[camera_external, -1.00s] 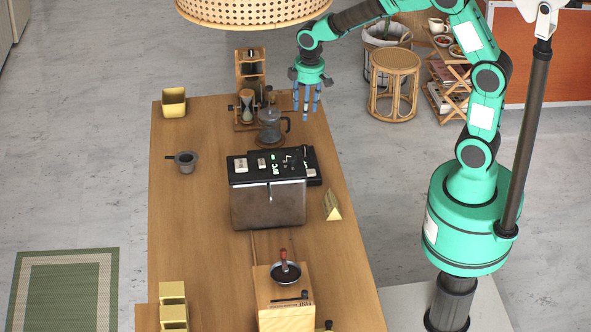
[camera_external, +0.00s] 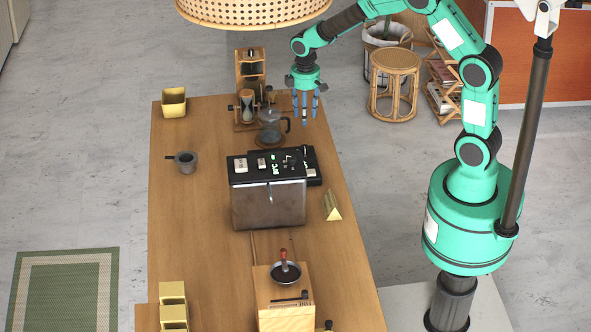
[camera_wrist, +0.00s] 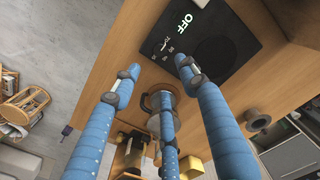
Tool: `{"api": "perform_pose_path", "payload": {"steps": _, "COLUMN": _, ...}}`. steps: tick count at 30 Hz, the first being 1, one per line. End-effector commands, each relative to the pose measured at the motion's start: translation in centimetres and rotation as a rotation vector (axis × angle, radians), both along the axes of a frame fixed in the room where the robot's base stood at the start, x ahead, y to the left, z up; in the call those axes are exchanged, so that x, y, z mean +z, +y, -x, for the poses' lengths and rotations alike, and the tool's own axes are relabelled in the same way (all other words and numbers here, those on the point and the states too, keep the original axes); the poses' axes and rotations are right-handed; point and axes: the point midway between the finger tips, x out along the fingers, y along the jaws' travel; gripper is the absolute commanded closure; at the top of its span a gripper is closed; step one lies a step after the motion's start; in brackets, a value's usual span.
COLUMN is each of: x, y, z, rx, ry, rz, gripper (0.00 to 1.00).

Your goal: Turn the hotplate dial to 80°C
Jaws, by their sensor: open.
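The hotplate (camera_external: 315,180) is a black slab on the wooden table, partly hidden behind a grey-brown box. Its black top also shows in the wrist view (camera_wrist: 242,30), with a lit OFF readout (camera_wrist: 179,24), small temperature marks (camera_wrist: 166,46) and a dark round plate (camera_wrist: 222,55). The dial lies by the marks, but its pointer is too small to read. My gripper (camera_external: 306,112) is open and empty, above the table's far right edge and beyond the hotplate. In the wrist view its blue fingers (camera_wrist: 158,80) are spread apart, clear of the dial.
A woven lamp (camera_external: 250,10) hangs overhead.

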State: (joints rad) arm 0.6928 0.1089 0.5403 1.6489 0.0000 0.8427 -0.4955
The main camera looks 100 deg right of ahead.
Motion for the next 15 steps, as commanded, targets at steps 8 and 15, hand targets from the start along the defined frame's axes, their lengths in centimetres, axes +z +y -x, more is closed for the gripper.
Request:
{"api": "perform_pose_path", "payload": {"steps": 8, "x": -3.0, "y": 0.1, "z": 0.1, "rx": 0.0, "ry": 0.003, "rz": -0.003, "gripper": 0.57}}
{"api": "perform_pose_path", "payload": {"steps": 15, "x": -6.8, "y": 0.1, "z": 0.1, "rx": 0.0, "ry": 0.003, "rz": -0.003, "gripper": 0.57}}
